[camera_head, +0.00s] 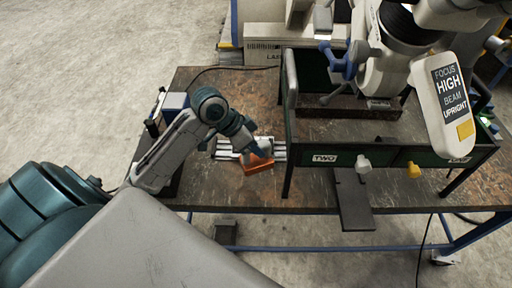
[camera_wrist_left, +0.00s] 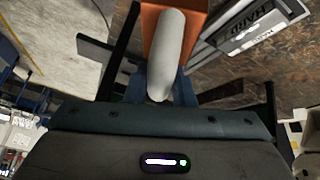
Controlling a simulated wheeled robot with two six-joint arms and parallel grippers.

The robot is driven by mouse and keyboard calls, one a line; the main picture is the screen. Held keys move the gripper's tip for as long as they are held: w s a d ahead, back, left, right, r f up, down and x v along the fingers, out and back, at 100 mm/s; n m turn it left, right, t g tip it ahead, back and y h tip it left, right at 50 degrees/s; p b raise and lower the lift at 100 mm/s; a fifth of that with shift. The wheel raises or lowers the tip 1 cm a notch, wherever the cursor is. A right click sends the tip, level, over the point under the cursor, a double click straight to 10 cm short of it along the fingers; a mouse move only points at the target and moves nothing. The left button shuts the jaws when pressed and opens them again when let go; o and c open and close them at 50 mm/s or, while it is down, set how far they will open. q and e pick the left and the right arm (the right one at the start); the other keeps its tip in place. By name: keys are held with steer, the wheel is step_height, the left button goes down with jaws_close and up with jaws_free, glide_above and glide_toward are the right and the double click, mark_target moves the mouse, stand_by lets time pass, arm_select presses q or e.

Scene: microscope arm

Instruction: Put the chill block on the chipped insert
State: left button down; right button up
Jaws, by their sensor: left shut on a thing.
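An orange block (camera_head: 257,166), which I take to be the chill block, is at the tip of my left gripper (camera_head: 252,149). In the left wrist view the orange block (camera_wrist_left: 151,30) has a pale rounded bar (camera_wrist_left: 171,50), apparently its handle, between the blue fingers of my left gripper (camera_wrist_left: 163,88). The gripper is shut on it. Pale grey metal pieces (camera_head: 279,151) lie beside and behind the block, partly hidden by it and the gripper. I cannot tell which is the chipped insert, or whether the block touches one. My right gripper is not in view.
A labelled grey piece (camera_wrist_left: 255,28) lies beside the block on the worn brown bench (camera_head: 215,192). A green-fronted stand marked TWO (camera_head: 325,158) is close to the right, with a microscope arm (camera_head: 385,70) and hanging sign (camera_head: 448,95) above. Bare bench lies in front.

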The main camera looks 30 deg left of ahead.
arm_select(q)
steer(key=shift+w+a+f+p, duration=0.65)
steer(key=shift+w+a+p, duration=0.3)
steer(key=shift+w+a, duration=0.65)
steer(key=shift+w+a+f+p, duration=0.65)
steer(key=shift+w+a+p, duration=0.4)
steer(key=shift+w, duration=1)
steer(key=shift+w+a+f+p, duration=0.65)
steer(key=shift+w+a+p, duration=0.25)
steer(key=shift+w+a, duration=0.7)
steer(key=shift+w+d+f, duration=0.15)
steer(key=shift+w+f, duration=0.05)
steer(key=shift+f, duration=0.1)
steer(key=c, duration=1.7)
jaws_free()
steer(key=shift+f, duration=0.25)
steer(key=o, duration=0.4)
steer(key=shift+s, duration=0.1)
steer(key=shift+o, duration=0.3)
steer(key=shift+r, duration=0.2)
